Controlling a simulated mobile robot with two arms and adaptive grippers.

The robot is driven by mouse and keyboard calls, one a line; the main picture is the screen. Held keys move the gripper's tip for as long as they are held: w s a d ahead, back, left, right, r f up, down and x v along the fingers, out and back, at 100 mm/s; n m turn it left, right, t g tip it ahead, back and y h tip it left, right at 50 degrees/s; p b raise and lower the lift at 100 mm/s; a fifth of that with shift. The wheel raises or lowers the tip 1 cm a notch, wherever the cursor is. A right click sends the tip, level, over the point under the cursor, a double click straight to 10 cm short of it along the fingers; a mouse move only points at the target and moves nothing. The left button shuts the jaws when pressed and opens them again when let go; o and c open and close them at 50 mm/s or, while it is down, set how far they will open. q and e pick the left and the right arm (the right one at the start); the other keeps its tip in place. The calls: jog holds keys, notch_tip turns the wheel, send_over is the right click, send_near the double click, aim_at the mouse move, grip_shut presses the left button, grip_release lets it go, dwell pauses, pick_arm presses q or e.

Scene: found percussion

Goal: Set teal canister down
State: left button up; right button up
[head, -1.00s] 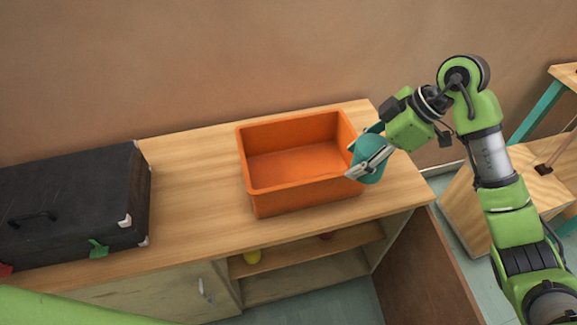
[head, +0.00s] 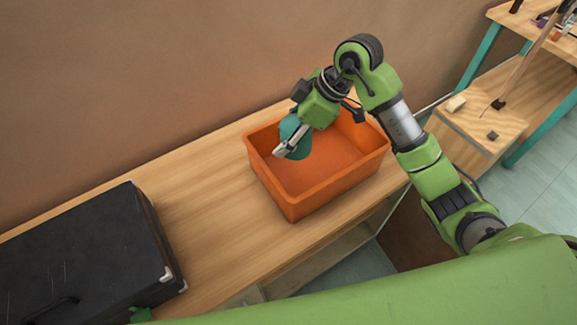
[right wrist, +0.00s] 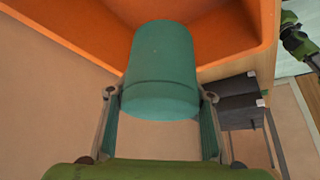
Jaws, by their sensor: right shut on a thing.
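The teal canister (head: 294,131) is held by my right gripper (head: 291,143), which is shut on it. In the head view the canister overlaps the left part of the orange bin (head: 290,207). In the right wrist view the canister (right wrist: 161,70) sits between the two fingers of my gripper (right wrist: 160,112), with the orange bin (right wrist: 220,35) beyond it. I cannot tell how far the canister is above the bin floor. The visible bin floor is empty.
The bin stands on a wooden cabinet top (head: 215,195). A black case (head: 85,255) lies at the left. The wooden top between case and bin is clear. Wooden shelving (head: 485,125) with small items stands at the right. A brown wall (head: 130,80) rises behind.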

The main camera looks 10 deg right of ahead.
aim_at(309, 146)
notch_tip(309, 146, down, 13)
jog(key=shift+a+f, duration=0.15)
jog(key=o, duration=1.3)
jog(key=v, duration=1.2)
